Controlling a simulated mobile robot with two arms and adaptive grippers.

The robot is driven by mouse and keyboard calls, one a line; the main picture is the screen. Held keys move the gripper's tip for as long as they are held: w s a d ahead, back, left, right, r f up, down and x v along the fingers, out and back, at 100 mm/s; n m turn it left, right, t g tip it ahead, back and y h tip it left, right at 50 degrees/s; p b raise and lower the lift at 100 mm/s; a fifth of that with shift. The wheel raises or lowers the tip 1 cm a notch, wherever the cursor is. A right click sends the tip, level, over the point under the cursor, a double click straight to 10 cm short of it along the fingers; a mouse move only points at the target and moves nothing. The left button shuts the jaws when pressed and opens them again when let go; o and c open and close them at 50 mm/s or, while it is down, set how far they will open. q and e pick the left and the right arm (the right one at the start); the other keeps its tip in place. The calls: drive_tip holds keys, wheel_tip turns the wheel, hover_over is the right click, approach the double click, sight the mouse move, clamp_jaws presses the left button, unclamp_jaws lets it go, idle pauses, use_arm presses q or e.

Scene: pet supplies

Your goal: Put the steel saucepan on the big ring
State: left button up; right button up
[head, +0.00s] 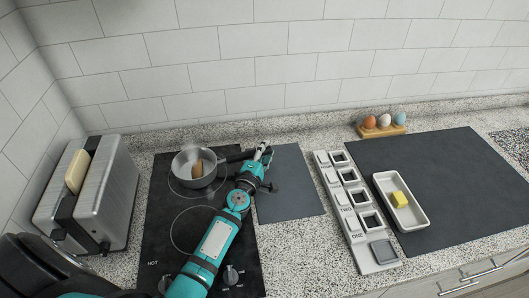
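The steel saucepan (183,165) is at the back ring of the black hob (160,214), with a brown egg-like thing (197,169) in it. Its dark handle (234,157) points right. The back ring (171,186) shows partly around the pan; whether the pan rests on it or hangs just above is unclear. The front ring (172,238) is bare, partly behind my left arm. My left gripper (263,151) is at the handle's end; I cannot tell whether its fingers are closed on it. My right gripper is out of view.
A toaster (110,190) with bread stands left of the hob. Right are a dark board (290,185), a labelled holder (348,206), a white dish (387,187) with a yellow block (400,200) on a dark mat (455,175), and an egg rack (383,131).

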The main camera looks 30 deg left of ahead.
use_arm(q)
drive_tip(key=o, duration=0.4)
drive_tip(key=s, duration=0.3)
drive_tip(key=s+d, duration=0.1)
drive_tip(key=s, duration=0.7)
drive_tip(key=shift+d, duration=0.2)
drive_tip(key=shift+s+r, duration=0.1)
drive_tip(key=shift+s, duration=0.45)
